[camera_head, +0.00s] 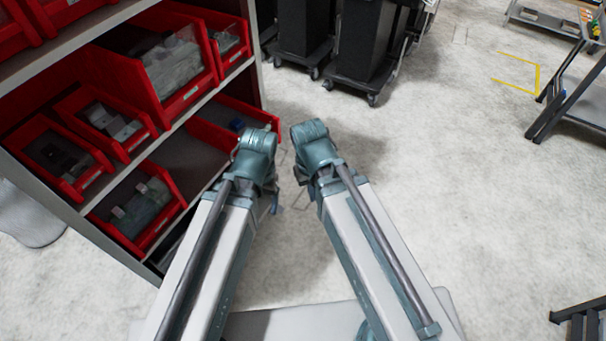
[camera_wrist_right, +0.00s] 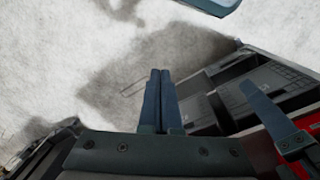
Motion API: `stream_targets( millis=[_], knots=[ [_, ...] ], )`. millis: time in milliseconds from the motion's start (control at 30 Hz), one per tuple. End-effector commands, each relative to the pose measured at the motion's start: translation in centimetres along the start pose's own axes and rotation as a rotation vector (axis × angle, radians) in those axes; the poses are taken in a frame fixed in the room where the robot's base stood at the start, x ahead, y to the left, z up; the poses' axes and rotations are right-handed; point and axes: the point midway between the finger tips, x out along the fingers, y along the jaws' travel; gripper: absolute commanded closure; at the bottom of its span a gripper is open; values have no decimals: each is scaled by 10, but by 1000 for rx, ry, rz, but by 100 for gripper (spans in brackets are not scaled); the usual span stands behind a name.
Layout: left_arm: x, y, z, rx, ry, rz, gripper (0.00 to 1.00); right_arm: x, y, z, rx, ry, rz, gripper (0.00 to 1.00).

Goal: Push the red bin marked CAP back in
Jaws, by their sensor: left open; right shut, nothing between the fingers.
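Several red bins stand on the shelves at the left in the head view, their label text too small to read. One red bin (camera_head: 262,113) at the right end of the lower shelf sticks out past the shelf front. My left arm covers its front, so I cannot confirm the CAP mark. My left gripper (camera_head: 274,203) is mostly hidden below its arm; a blue finger of it shows beside red bin edges in the right wrist view (camera_wrist_right: 264,112). My right gripper (camera_wrist_right: 160,98) is shut and empty, over bare floor, apart from the bins.
The grey shelf unit (camera_head: 258,60) ends just left of my arms. Dark wheeled bins (camera_head: 305,30) stand at the back. A dark metal frame (camera_head: 565,95) is at the right. The floor (camera_head: 450,170) between is clear.

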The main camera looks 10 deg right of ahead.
Motion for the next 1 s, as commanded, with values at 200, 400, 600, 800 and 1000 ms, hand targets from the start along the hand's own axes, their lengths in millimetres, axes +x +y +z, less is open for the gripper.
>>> stream_targets(
  millis=[200,400,600,800,1000],
  knots=[
    [100,9,-6,1,0,-2,19,103,15,-10,62,19,-18,100],
    [172,16,-10,1,0,-4,19,176,29,-18,123,40,-38,100],
    [241,22,-14,2,0,-6,19,246,40,-27,210,67,-81,100],
    [294,27,-18,2,1,-8,19,297,40,-42,351,105,-180,100],
    [335,31,-20,2,1,-9,19,323,23,-76,654,148,-436,100]
  ],
)
